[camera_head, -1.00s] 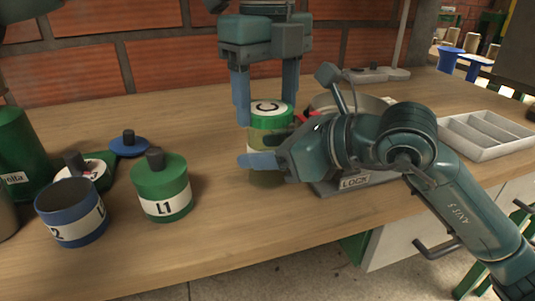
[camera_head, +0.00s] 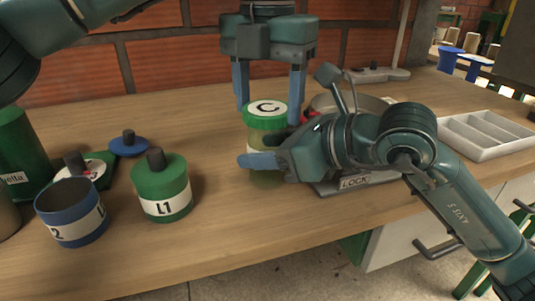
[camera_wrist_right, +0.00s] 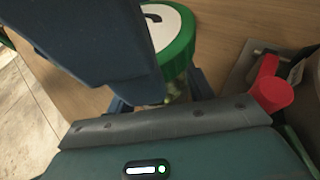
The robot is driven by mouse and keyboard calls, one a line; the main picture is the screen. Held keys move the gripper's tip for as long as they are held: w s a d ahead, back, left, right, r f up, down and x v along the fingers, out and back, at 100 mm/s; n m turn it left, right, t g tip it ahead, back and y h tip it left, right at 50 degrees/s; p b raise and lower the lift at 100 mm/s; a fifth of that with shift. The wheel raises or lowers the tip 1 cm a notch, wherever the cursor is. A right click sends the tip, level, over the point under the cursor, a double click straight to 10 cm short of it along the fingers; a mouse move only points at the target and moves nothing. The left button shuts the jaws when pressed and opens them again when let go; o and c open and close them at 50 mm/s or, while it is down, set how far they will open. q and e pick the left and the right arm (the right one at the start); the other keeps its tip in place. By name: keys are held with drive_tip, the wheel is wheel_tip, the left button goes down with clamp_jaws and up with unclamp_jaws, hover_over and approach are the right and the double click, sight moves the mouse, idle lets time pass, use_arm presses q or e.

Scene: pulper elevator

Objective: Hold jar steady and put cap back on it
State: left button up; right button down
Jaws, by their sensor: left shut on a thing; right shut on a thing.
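The jar (camera_head: 266,140) is pale, see-through and upright on the bench, with the green cap (camera_head: 266,120) marked C on its top. In the head view the cap sits level, but whether it is fully seated cannot be told. My left gripper (camera_head: 269,116) points down from above, shut on the cap with one finger on each side. My right gripper (camera_head: 272,150) comes from the right and is shut on the jar below the cap; its far finger is mostly hidden. The right wrist view also shows the cap (camera_wrist_right: 182,52) above my fingers.
A grey device marked LOCK (camera_head: 358,182) stands close right of the jar, with a metal pan behind. The green L1 jar (camera_head: 160,190), blue cup (camera_head: 70,220) and blue lid (camera_head: 129,147) are at left. A divided tray (camera_head: 487,137) is at right.

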use_arm(q)
drive_tip(key=m, duration=0.4)
drive_tip(key=shift+m, duration=0.3)
drive_tip(key=m, duration=0.6)
drive_tip(key=shift+m, duration=0.3)
drive_tip(key=m, duration=0.9)
drive_tip(key=o, duration=1.2)
drive_tip(key=shift+c, duration=0.2)
wheel_tip(320, 180, up, 12)
